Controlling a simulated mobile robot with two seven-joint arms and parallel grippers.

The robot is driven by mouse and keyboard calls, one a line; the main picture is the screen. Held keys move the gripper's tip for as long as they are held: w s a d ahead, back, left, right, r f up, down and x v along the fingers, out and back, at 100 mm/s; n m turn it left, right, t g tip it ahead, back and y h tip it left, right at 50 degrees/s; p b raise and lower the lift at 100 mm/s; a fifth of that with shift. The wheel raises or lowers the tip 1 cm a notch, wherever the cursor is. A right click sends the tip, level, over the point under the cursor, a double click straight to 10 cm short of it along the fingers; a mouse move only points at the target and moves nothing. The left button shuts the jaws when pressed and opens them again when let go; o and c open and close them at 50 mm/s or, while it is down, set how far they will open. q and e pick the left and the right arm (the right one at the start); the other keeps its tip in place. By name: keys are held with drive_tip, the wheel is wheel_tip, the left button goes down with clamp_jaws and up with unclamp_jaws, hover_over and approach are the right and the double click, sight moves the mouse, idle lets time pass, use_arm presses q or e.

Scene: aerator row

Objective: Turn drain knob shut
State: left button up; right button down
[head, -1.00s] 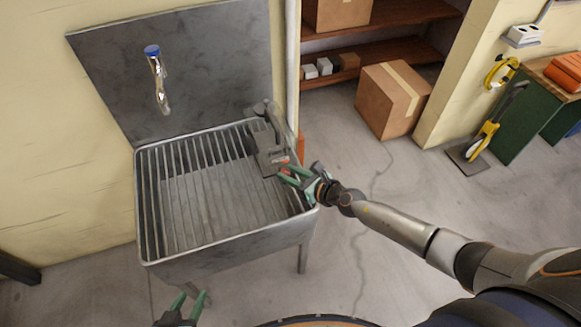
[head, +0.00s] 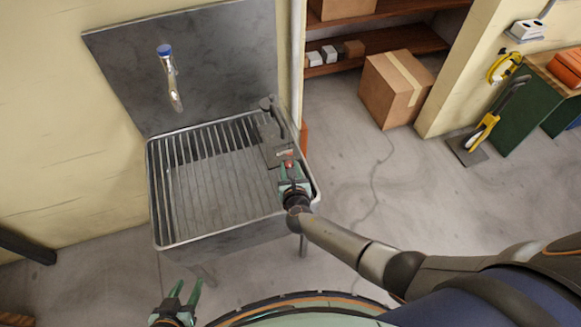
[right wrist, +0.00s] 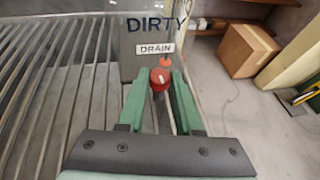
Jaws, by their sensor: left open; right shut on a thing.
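The red drain knob (right wrist: 160,78) shows in the right wrist view on the near side of a grey box (right wrist: 135,55) lettered "DIRTY" and "DRAIN". In the head view the knob (head: 289,164) is a small red spot at the right side of the sink, on the grey box (head: 270,135). My right gripper (head: 291,174) is at the knob, its green fingers on either side of it and shut on it. How far the knob is turned I cannot tell. My left gripper (head: 186,291) is open and empty, low in front of the sink.
The slatted metal sink (head: 205,185) stands against the wall, with a blue-capped tap (head: 172,80) above it. A cardboard box (head: 395,90) sits on the floor to the right, near shelves (head: 385,40). The floor between is clear.

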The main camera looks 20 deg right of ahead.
idle(0.4)
drive_tip(key=c, duration=0.6)
unclamp_jaws()
drive_tip(key=p+v, duration=0.7)
drive_tip(key=v, duration=0.5)
drive_tip(key=shift+s+a+r, duration=0.15)
drive_tip(key=shift+a, duration=0.05)
drive_tip(key=shift+s, duration=0.1)
